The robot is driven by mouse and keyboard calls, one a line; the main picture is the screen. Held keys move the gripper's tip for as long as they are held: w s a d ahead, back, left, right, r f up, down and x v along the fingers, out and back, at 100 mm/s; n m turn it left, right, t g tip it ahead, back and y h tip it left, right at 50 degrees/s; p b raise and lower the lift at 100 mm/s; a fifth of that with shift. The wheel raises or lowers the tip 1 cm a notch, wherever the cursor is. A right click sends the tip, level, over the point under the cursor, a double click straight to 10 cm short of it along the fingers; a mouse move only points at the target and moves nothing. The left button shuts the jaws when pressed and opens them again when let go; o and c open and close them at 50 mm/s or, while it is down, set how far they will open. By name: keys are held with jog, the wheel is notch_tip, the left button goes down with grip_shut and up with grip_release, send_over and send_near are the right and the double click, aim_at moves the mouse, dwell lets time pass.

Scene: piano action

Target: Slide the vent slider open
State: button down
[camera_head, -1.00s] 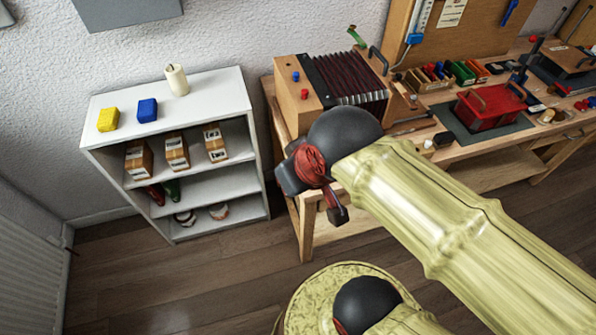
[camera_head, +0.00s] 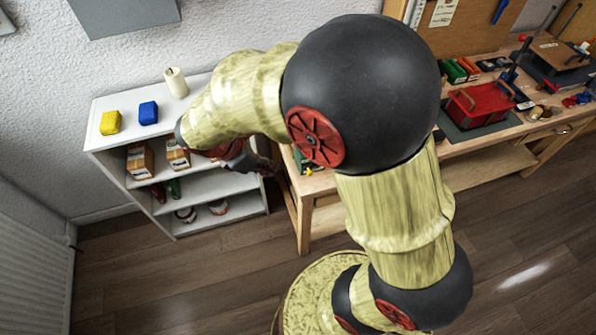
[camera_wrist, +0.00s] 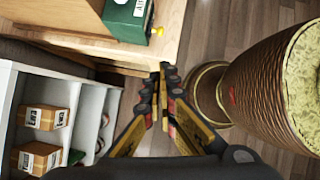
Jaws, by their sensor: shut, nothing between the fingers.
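I cannot make out a vent slider in either view now. The wooden box with dark red bellows, seen earlier on the bench, is hidden behind my arm in the head view. My gripper (camera_head: 262,165) is between the white shelf and the left end of the workbench (camera_head: 308,186). In the wrist view my gripper (camera_wrist: 166,72) is shut and empty, its fingertips together below the bench's edge. A dark green box (camera_wrist: 127,20) with a white label and a small yellow knob (camera_wrist: 158,31) is on the bench top, above the fingertips and apart from them.
A white shelf (camera_head: 223,227) on the left holds cartons, a yellow block (camera_head: 110,122), a blue block (camera_head: 148,112) and a candle-like cylinder (camera_head: 176,82). A red box (camera_head: 482,105) stands on the bench at right. The floor (camera_head: 520,230) in front is clear.

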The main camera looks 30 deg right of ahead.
dwell(0.3)
jog(key=b+x, duration=0.1)
jog(key=x, duration=0.3)
jog(key=d+b+x, duration=0.1)
jog(key=b+x, duration=0.1)
jog(key=x, duration=0.3)
jog(key=r+b+x, duration=0.1)
jog(key=b+x, duration=0.1)
jog(key=x, duration=0.2)
jog(key=shift+d+f, duration=0.2)
jog(key=shift+d, duration=0.25)
jog(key=shift+d, duration=0.1)
jog(key=d+p, duration=0.1)
jog(key=d, duration=0.1)
jog(key=s+d+p, duration=0.1)
jog(key=d, duration=0.1)
jog(key=shift+s+d+r, duration=0.1)
jog(key=shift+r, duration=0.05)
jog(key=shift+s+d, duration=0.1)
jog(key=shift+d, duration=0.2)
